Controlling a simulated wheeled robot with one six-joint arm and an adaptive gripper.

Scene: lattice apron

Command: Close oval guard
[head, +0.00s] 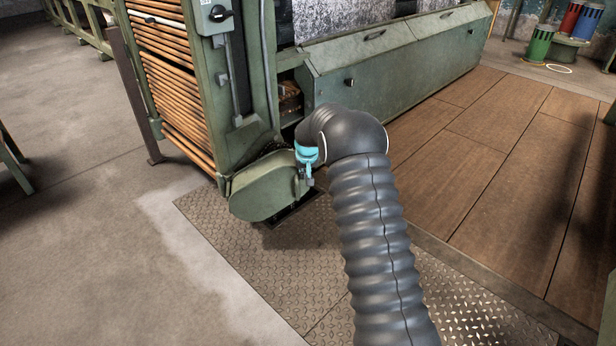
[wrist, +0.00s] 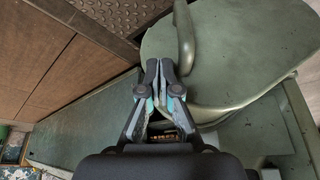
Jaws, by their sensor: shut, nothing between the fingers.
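The oval guard (head: 262,190) is a green rounded cover low on the front end of the green machine. In the wrist view the guard (wrist: 245,50) fills the upper right, with a curved bar handle (wrist: 184,38) along its left side. My gripper (head: 306,172) is at the guard's right end in the head view. In the wrist view my gripper (wrist: 161,66) has its fingertips together and empty, just left of the handle's lower end. I cannot tell whether they touch it. My arm hides part of the machine behind the guard.
A long green cabinet (head: 395,62) runs back to the right beside a wooden platform (head: 500,150). A tread-plate floor (head: 235,245) lies below the guard. Bare concrete (head: 80,230) is clear to the left.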

